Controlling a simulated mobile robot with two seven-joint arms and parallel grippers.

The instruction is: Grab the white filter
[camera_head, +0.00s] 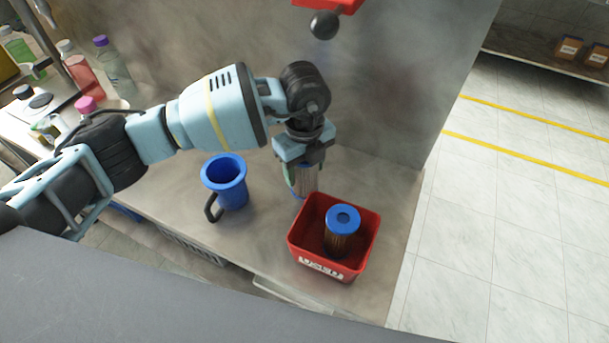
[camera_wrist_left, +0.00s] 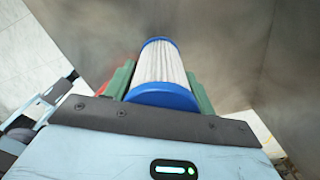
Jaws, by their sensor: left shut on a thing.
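The white filter (camera_wrist_left: 161,64), a pleated cylinder with blue end rings, sits between the green fingers of my left gripper (camera_wrist_left: 160,82) in the left wrist view. The fingers are shut on its sides. In the head view, my left gripper (camera_head: 302,180) points down over the counter, just behind the red bin, and the white filter (camera_head: 308,181) shows partly between the fingers. I cannot tell whether its lower end touches the counter. My right gripper is not in view.
The red bin (camera_head: 304,252) stands near the counter's front right, holding a brown filter with a blue cap (camera_head: 343,217). A blue pitcher (camera_head: 232,190) stands left of it. A grey wall rises behind. Several bottles (camera_head: 113,68) stand at the far left.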

